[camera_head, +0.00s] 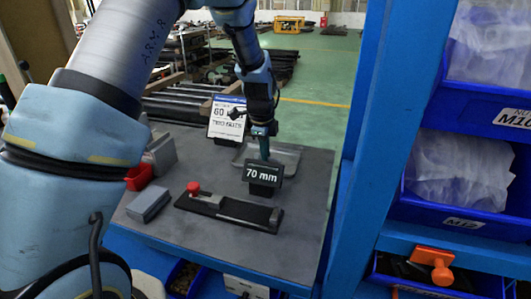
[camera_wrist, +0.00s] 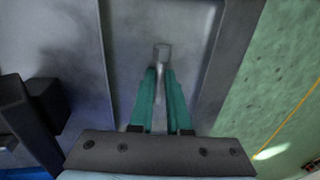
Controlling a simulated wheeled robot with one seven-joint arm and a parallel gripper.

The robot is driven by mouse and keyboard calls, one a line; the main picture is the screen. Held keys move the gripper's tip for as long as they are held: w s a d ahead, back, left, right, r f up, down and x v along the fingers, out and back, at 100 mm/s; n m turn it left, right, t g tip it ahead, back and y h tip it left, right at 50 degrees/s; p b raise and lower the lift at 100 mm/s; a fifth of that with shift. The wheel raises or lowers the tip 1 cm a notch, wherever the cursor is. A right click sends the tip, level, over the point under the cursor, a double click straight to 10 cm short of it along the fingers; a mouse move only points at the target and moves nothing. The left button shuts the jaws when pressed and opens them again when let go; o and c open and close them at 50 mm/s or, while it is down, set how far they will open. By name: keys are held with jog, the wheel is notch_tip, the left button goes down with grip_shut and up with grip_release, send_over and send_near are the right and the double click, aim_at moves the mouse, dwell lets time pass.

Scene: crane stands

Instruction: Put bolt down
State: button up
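In the wrist view, a grey metal bolt (camera_wrist: 162,52) shows its head just past my fingertips, its shank running back between the two green fingers. My gripper (camera_wrist: 160,74) looks shut on the shank, with the fingers close on both sides. Behind it is the flat bottom of a grey metal tray (camera_wrist: 207,55); I cannot tell whether the bolt touches it. In the head view, my gripper (camera_head: 264,152) points down over the tray (camera_head: 290,156), behind a black "70 mm" sign (camera_head: 264,174) that hides part of the tray. The bolt cannot be made out there.
A white-and-blue sign (camera_head: 227,118) stands behind. A blue post (camera_head: 365,150) and blue bins (camera_head: 460,190) are at right.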

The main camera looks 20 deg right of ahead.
jog(key=b+v, duration=0.3)
jog(key=v, duration=0.9)
jog(key=s+a+f+n, duration=0.1)
jog(key=a+n, duration=0.5)
jog(key=a, duration=0.4)
jog(key=s+a+f+n, duration=0.1)
jog(key=s+a+n, duration=0.1)
jog(key=a+n, duration=0.5)
jog(key=s+a+f+n+y, duration=0.1)
jog(key=s+a+n, duration=0.1)
jog(key=a+n, duration=0.5)
jog(key=shift+a+f, duration=0.2)
jog(key=shift+a, duration=1.35)
jog(key=shift+a+f, duration=0.15)
jog(key=shift+a, duration=1.4)
jog(key=s+a+f+n, duration=0.1)
jog(key=s+a+n, duration=0.3)
jog(key=n, duration=0.1)
jog(key=shift+s+a+f+n, duration=0.15)
jog(key=shift+a+n, duration=0.15)
jog(key=shift+a, duration=0.1)
